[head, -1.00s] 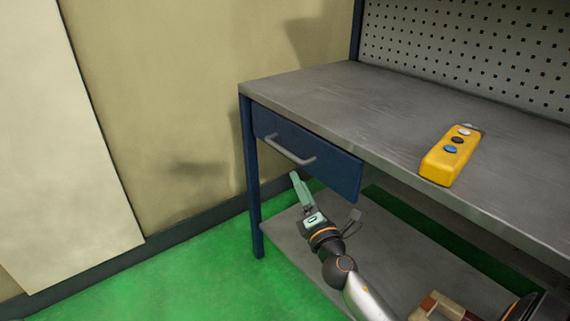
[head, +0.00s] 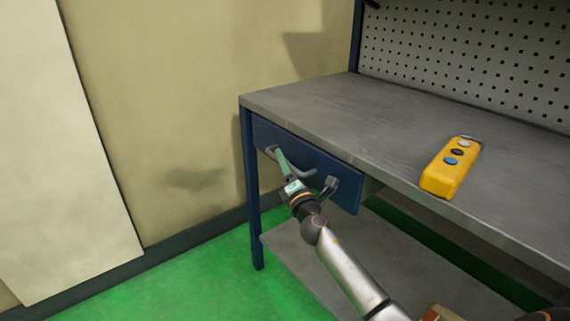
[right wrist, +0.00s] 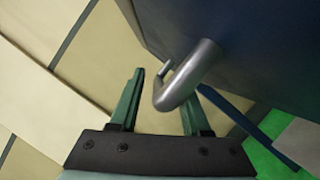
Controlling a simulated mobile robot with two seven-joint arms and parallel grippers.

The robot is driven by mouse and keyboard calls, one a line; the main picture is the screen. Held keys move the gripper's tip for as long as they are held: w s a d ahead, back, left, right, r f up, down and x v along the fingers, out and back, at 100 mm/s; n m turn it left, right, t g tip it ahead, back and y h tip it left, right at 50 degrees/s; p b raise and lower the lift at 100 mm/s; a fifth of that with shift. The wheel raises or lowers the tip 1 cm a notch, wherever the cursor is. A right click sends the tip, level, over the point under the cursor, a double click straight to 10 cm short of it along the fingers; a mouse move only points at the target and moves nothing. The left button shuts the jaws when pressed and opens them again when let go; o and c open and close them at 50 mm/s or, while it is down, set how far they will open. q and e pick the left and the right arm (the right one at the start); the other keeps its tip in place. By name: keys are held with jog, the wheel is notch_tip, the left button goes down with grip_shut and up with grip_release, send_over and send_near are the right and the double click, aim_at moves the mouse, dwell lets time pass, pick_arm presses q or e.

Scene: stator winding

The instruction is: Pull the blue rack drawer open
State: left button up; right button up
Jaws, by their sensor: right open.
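The blue rack drawer (head: 345,187) hangs under the left end of the grey bench top, and its front looks shut. Its grey bar handle (head: 309,173) is partly hidden by my right gripper (head: 279,156). The right gripper's green fingers reach up to the left part of the handle. In the right wrist view, my right gripper (right wrist: 166,90) is open, and the curved handle (right wrist: 185,85) shows between its two fingers. Contact with the handle cannot be told. The blue drawer front (right wrist: 255,45) fills the upper right there. My left gripper is not seen.
A yellow control box (head: 445,175) with several buttons lies on the bench top (head: 330,105). A pegboard (head: 460,60) stands behind. A lower shelf (head: 300,255) lies below the drawer. Green floor (head: 200,285) is free in front at the left.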

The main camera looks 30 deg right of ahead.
jog(key=shift+c, duration=0.2)
grip_shut()
dwell(1.3)
